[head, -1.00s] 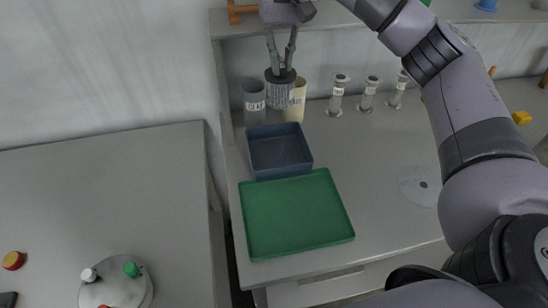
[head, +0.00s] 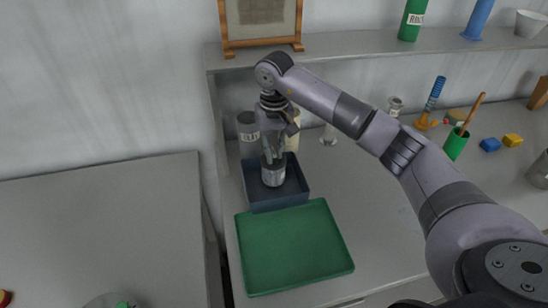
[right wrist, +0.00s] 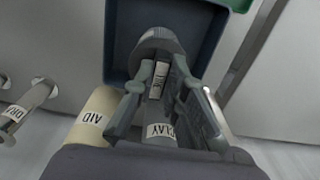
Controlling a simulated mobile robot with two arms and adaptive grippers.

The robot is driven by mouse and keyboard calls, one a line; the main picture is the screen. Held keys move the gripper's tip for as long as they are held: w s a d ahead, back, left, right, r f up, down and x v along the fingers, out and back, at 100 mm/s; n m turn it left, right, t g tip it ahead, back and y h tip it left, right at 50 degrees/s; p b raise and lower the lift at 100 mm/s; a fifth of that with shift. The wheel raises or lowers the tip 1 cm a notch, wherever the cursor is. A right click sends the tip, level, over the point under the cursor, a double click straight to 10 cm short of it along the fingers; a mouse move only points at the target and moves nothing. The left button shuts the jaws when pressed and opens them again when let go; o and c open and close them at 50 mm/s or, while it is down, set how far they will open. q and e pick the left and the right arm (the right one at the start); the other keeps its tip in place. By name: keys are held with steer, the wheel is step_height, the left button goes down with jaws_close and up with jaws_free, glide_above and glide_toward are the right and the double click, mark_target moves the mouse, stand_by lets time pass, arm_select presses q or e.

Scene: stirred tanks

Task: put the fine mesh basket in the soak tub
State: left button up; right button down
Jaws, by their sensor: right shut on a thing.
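The fine mesh basket (head: 273,176) is a small grey cylinder. My right gripper (head: 272,152) points down and is shut on its upper part. The basket is upright inside the outline of the soak tub (head: 279,203), an open dark blue square box. I cannot tell whether its bottom touches the tub floor. In the right wrist view the basket (right wrist: 158,42) shows beyond the fingers of my right gripper (right wrist: 160,85), with the tub (right wrist: 122,30) around it. My left gripper is not in view.
A green tray (head: 293,247) lies directly in front of the tub. A grey canister (head: 246,124) and a cream canister (right wrist: 93,118) stand behind the tub. A shelf (head: 350,44) with a framed panel (head: 262,12) runs above. The counter right of the tray is clear.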

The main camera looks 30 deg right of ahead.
step_height(320, 180, down, 4)
steer(key=shift+r+p, duration=0.15)
steer(key=shift+p, duration=0.4)
steer(key=shift+f, duration=0.25)
steer(key=c, duration=1.6)
jaws_free()
steer(key=shift+r, duration=0.2)
step_height(320, 180, up, 11)
steer(key=b, duration=0.4)
steer(key=shift+r, duration=0.5)
